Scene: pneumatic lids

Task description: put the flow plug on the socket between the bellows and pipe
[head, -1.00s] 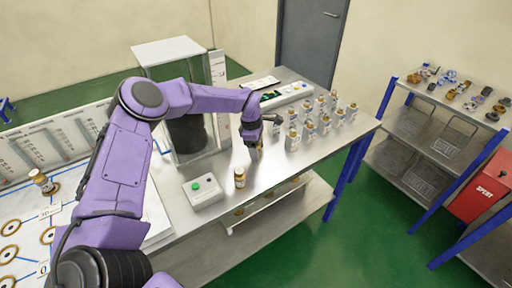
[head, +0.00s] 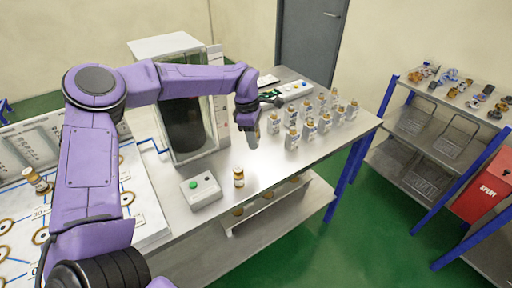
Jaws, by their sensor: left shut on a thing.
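My left gripper (head: 250,128) is shut on a small grey plug-like thing (head: 252,140), which hangs below the fingers over the steel table. The fingers hide most of it, so I cannot tell its label. The white board (head: 148,205) at the left has brass-ringed sockets (head: 41,236) joined by blue lines. My left arm covers much of it, and I cannot make out which socket lies between the bellows and the pipe. One amber and white plug (head: 36,180) stands on the board's left part. My right gripper is out of view.
Several white plugs with amber tops (head: 309,130) stand right of the gripper. A lone amber plug (head: 238,178) stands near the table's (head: 270,205) front, beside a box with a green button (head: 201,190). A glass-fronted cabinet (head: 187,125) stands behind-left of the gripper.

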